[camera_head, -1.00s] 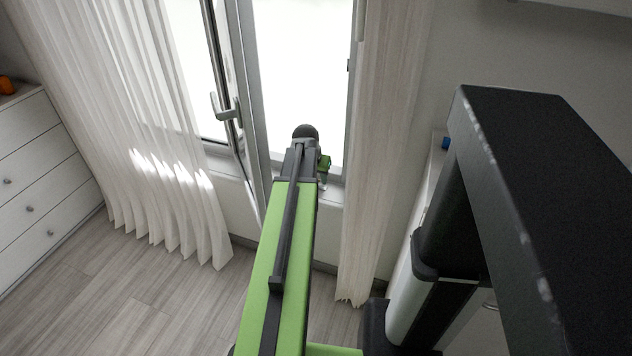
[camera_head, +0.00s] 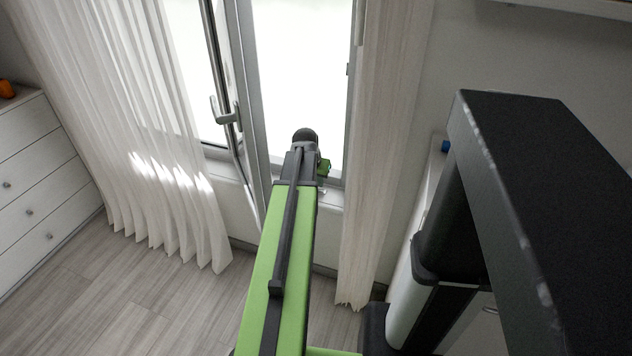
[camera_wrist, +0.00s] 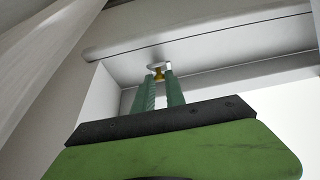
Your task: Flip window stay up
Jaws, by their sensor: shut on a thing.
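In the wrist view, my gripper (camera_wrist: 160,88) reaches toward the window frame with its two green fingers close together. A small window stay (camera_wrist: 158,71), with a yellowish part and a pale top, sits at the fingertips, and the fingers are shut on it. In the head view, my gripper (camera_head: 323,168) is mostly hidden behind the end of my arm, at the lower part of the window opening. A small bright piece of the stay (camera_head: 322,190) shows just below it by the sill. Its exact tilt cannot be told.
An open window sash (camera_head: 243,110) with a handle (camera_head: 226,112) stands left of my arm. White curtains hang at the left (camera_head: 150,150) and right (camera_head: 378,150). A white drawer unit (camera_head: 40,185) is at far left. The floor (camera_head: 150,300) at lower left is clear.

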